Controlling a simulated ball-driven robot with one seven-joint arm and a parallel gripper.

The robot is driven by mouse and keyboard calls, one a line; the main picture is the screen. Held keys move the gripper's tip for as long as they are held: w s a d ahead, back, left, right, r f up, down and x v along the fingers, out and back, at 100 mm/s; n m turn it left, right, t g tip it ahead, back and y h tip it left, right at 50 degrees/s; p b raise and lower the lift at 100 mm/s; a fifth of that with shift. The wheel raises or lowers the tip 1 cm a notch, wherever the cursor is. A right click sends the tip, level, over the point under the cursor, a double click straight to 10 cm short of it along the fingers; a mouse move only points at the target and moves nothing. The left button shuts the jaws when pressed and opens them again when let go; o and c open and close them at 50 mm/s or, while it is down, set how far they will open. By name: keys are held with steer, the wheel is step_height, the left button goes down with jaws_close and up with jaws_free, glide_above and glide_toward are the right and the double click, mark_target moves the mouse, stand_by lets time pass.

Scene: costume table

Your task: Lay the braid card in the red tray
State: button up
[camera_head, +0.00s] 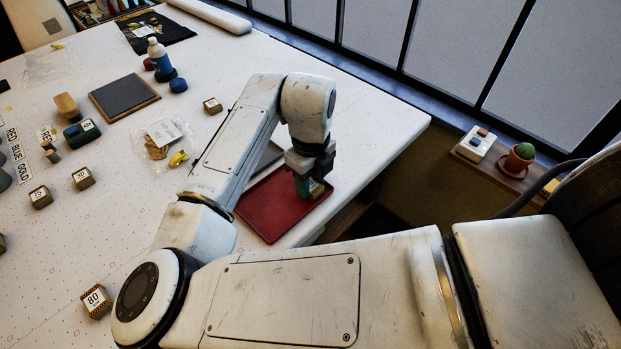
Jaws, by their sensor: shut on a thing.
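The red tray (265,221) lies flat near the table's right edge, partly hidden by my arm. My gripper (309,182) points down over the right part of the tray, with its jaws shut on the braid card (316,189). Only a small teal and yellow part of the card shows between and below the jaws. I cannot tell whether the card touches the tray floor.
A grey tray (270,156) lies behind the red tray, partly covered by my arm. Weight blocks, such as the one marked 80 (96,300), stand to the left. A clear bag (166,131) and a yellow item (179,158) lie nearby. The table edge is close on the right.

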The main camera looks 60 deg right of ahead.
mark_target(311, 185)
steer(key=shift+f, duration=0.1)
steer(key=shift+f, duration=0.15)
steer(key=o, duration=0.7)
steer(key=shift+o, duration=0.2)
step_height(311, 185, up, 12)
steer(key=shift+r+b, duration=0.2)
steer(key=shift+b, duration=0.2)
